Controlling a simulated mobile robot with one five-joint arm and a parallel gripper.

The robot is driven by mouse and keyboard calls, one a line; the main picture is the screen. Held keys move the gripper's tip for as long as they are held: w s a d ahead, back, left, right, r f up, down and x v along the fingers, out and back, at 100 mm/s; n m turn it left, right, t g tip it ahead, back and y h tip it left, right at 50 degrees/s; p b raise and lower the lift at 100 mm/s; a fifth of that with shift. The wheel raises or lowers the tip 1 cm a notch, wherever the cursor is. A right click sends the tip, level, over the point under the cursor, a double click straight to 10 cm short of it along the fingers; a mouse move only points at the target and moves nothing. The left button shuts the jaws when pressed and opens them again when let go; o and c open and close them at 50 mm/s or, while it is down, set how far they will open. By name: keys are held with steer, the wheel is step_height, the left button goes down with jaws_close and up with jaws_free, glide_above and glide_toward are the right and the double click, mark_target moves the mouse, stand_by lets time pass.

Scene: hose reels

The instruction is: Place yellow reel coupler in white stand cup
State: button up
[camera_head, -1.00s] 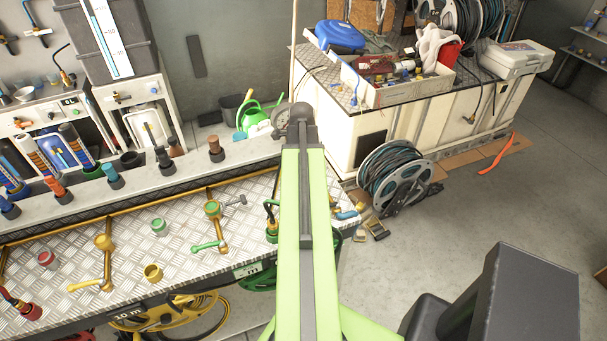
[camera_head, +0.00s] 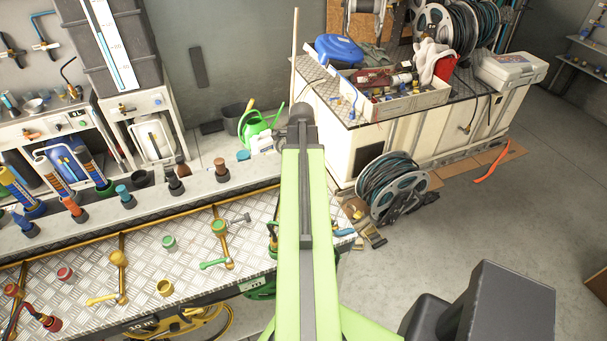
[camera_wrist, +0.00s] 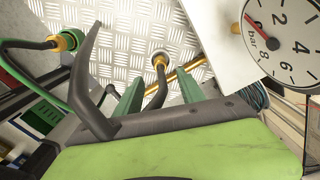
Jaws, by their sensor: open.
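I cannot surely tell the yellow reel coupler apart. A yellow reel (camera_head: 205,322) shows partly under the bench front. A small yellow cup (camera_head: 165,287) and brass-yellow fittings (camera_head: 118,258) stand on the bench plate. No stand cup in view is clearly white. In the wrist view my gripper (camera_wrist: 158,88) has two dark green fingers spread apart, with nothing seen held. A dark bent tube with a brass end (camera_wrist: 159,60) shows between and beyond them. In the head view my light green arm hides the gripper.
The bench plate (camera_head: 140,285) has red and green cups and several fittings. A raised ledge (camera_head: 140,212) behind it carries a row of coloured nozzles. A green hose with brass coupler (camera_wrist: 68,40) is left in the wrist view. A reel (camera_head: 393,187) stands on the floor.

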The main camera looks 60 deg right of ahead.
step_height(320, 180, up, 3)
steer(key=shift+f+p, duration=0.1)
steer(key=shift+p, duration=0.55)
steer(key=shift+f, duration=0.1)
steer(key=shift+w, duration=0.1)
steer(key=w+a+n, duration=1.2)
steer(key=w+a, duration=0.3)
steer(key=a, duration=0.4)
steer(key=w+a+n, duration=0.3)
steer(key=a+n, duration=0.5)
steer(key=a, duration=0.7)
steer(key=w+a+n, duration=0.3)
steer(key=a+n, duration=0.6)
steer(key=a, duration=0.6)
steer(key=shift+a, duration=0.25)
